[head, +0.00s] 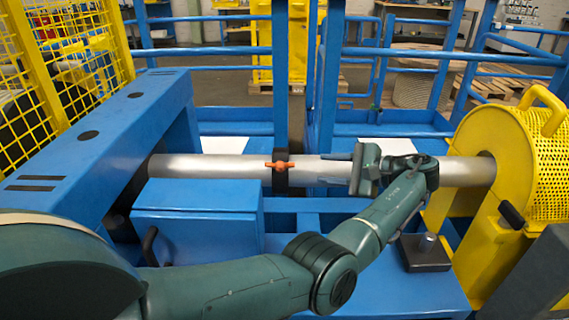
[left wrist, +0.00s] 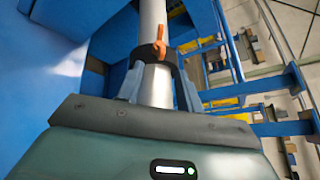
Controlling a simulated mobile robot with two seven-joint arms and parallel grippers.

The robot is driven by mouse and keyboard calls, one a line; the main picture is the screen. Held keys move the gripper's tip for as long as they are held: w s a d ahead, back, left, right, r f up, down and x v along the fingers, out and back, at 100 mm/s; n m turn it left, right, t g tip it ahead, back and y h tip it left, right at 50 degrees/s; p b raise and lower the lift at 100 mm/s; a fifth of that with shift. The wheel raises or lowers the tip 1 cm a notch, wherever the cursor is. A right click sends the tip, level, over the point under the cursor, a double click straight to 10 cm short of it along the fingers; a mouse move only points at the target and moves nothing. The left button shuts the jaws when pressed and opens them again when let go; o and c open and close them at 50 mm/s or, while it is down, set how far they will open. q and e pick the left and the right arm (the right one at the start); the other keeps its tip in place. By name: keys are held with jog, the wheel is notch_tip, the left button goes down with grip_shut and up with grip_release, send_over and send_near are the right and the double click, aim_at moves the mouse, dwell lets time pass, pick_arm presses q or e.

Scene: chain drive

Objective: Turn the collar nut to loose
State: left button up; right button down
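The orange collar nut (head: 281,166) sits on a black collar (head: 281,184) around a long metal shaft (head: 215,167) in the head view. The nut has arms sticking out to both sides. It also shows in the left wrist view (left wrist: 158,48), straight ahead of the fingers. My left gripper (head: 325,168) is at the shaft, to the right of the nut, with its fingers pointing left toward it. In the left wrist view, its two fingers (left wrist: 158,80) are spread, with the shaft showing between them. I see no contact with the nut. My right gripper is out of view.
A yellow perforated guard (head: 540,140) stands at the shaft's right end. A blue beam (head: 110,130) is at the left. A blue box (head: 195,215) stands in front of the shaft. A black block with a clear knob (head: 425,252) sits at front right.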

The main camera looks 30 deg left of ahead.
aim_at(292, 166)
pick_arm(q)
jog(key=p+x, duration=0.1)
jog(key=x, duration=1)
jog(key=shift+a, duration=0.2)
jog(key=shift+c, duration=0.2)
jog(key=c, duration=0.7)
